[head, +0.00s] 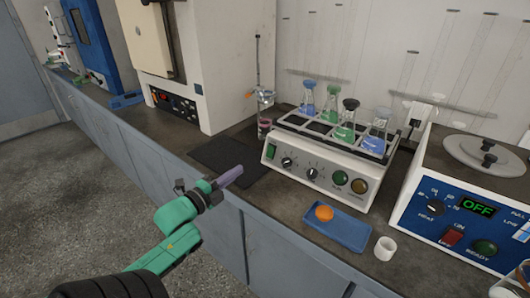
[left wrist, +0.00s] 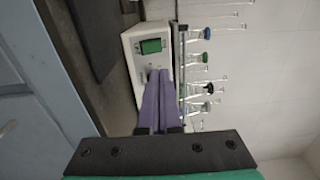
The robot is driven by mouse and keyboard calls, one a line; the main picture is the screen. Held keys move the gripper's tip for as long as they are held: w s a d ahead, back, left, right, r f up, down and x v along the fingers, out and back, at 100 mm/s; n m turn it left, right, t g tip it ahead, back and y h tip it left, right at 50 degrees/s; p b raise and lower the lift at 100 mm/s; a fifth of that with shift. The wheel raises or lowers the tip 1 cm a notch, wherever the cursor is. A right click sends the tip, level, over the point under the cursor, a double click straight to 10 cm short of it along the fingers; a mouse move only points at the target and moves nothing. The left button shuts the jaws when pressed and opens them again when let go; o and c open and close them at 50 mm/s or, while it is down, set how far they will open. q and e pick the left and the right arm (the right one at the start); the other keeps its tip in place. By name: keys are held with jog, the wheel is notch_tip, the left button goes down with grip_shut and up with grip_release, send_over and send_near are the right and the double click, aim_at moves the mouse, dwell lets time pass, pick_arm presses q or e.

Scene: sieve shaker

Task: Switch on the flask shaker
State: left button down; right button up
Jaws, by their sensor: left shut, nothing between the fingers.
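The flask shaker (head: 322,170) is a white box on the dark bench, with several stoppered flasks of blue and green liquid in its top rack. Its front panel carries a green rocker switch (head: 270,151) at the left end, two dark knobs, a round green button (head: 340,178) and an amber one (head: 359,186). My left gripper (head: 238,171) has purple fingers, shut and empty, in front of and left of the panel, apart from it in the head view. In the left wrist view its fingers (left wrist: 160,74) point at the panel near the green switch (left wrist: 151,46), covering part of the panel. My right gripper is not in view.
A blue tray (head: 345,232) with an orange item (head: 324,213) and a white cup (head: 385,248) sit before the shaker. A hot-plate-like unit (head: 470,205) reading OFF stands at right. A black mat (head: 222,152) lies left; a clamp stand (head: 258,70) is behind.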

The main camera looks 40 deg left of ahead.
aim_at(270, 148)
pick_arm(q)
jog(key=w, duration=1.4)
jog(key=shift+a, duration=0.2)
